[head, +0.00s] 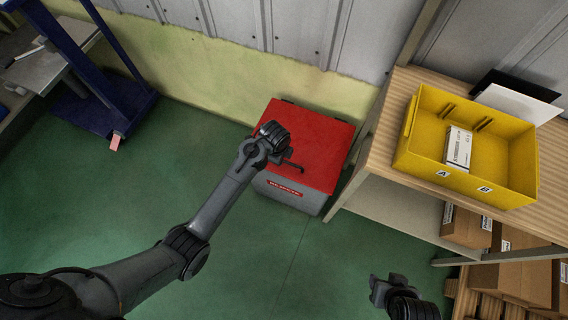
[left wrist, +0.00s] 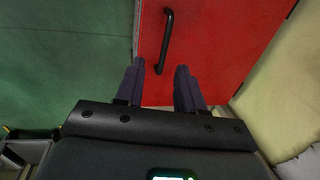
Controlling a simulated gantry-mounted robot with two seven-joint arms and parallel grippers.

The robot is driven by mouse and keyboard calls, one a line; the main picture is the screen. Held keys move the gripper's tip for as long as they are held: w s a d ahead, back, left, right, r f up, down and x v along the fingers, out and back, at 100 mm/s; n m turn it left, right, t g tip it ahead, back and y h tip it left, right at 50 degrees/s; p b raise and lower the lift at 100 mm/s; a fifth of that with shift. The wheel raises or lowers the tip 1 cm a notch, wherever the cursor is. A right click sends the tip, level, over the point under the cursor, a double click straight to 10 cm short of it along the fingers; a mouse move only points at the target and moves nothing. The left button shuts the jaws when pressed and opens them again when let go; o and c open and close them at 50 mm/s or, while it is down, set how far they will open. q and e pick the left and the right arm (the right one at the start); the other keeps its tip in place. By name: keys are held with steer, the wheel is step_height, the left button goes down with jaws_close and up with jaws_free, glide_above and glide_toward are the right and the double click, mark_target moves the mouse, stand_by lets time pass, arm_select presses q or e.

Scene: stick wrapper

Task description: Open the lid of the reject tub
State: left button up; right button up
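The reject tub (head: 283,194) is a grey box with a red label on its front, standing on the floor by the wall. Its red lid (head: 325,137) is shut flat on top. A black bar handle (left wrist: 167,40) on the lid shows in the left wrist view, just ahead of my fingertips. My left gripper (head: 275,158) is above the lid, and its two dark fingers (left wrist: 160,82) are open and empty, apart from the handle. My right gripper (head: 386,286) is low in the head view, away from the tub; its opening is unclear.
A wooden bench (head: 376,150) stands right of the tub, carrying a yellow bin (head: 480,186) with a white box (head: 458,148) inside. Cardboard boxes (head: 515,276) sit below it. A blue frame (head: 98,62) is at far left. Green floor left of the tub is clear.

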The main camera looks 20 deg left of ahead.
mark_target(284, 161)
arm_select(q)
steer(key=w+f+b, duration=0.1)
steer(key=f, duration=0.2)
steer(key=f+b, duration=0.2)
steer(key=w+f+b, duration=0.1)
steer(key=f, duration=0.2)
steer(key=shift+w+f+b, duration=0.3)
steer(key=shift+w+f, duration=0.05)
steer(key=shift+w+f+b, duration=0.15)
steer(key=shift+f+b, duration=0.2)
steer(key=shift+f, duration=0.45)
steer(key=shift+c, duration=0.3)
jaws_close()
